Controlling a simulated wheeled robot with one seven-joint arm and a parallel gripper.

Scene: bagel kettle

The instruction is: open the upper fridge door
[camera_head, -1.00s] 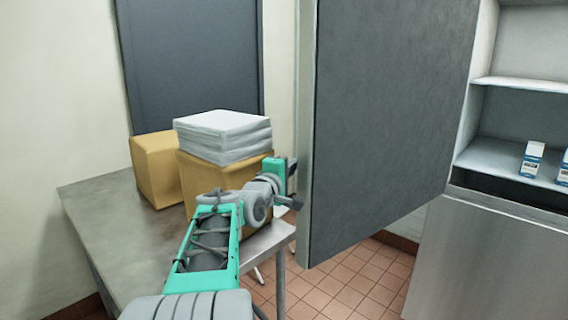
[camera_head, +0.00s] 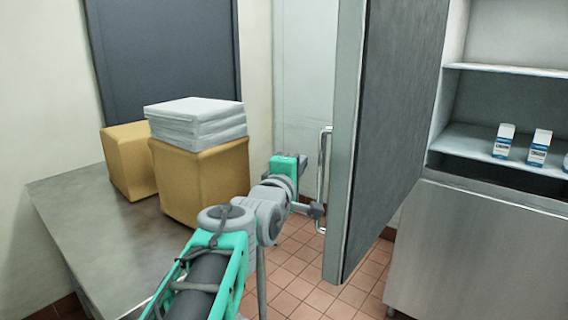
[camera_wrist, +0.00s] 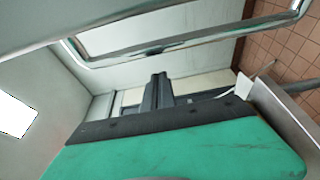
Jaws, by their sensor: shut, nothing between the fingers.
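The upper fridge door (camera_head: 388,130) stands wide open, its dark inner face towards the right and its light edge facing me. Its metal bar handle (camera_head: 323,178) is on the door's left side, and it crosses the top of the wrist view (camera_wrist: 180,42). My gripper (camera_head: 300,190) is beside the handle, at the door's outer side. In the wrist view its fingers (camera_wrist: 158,80) are together and empty, below the handle bar. I cannot tell whether they touch the bar. The fridge's upper compartment (camera_head: 510,95) is exposed at the right.
Small blue-and-white cartons (camera_head: 540,147) stand on the fridge shelf. The lower fridge door (camera_head: 475,250) is shut. A steel table (camera_head: 95,235) at left holds cardboard boxes (camera_head: 205,180) and a white stack (camera_head: 196,122). Tiled floor (camera_head: 300,270) shows between table and door.

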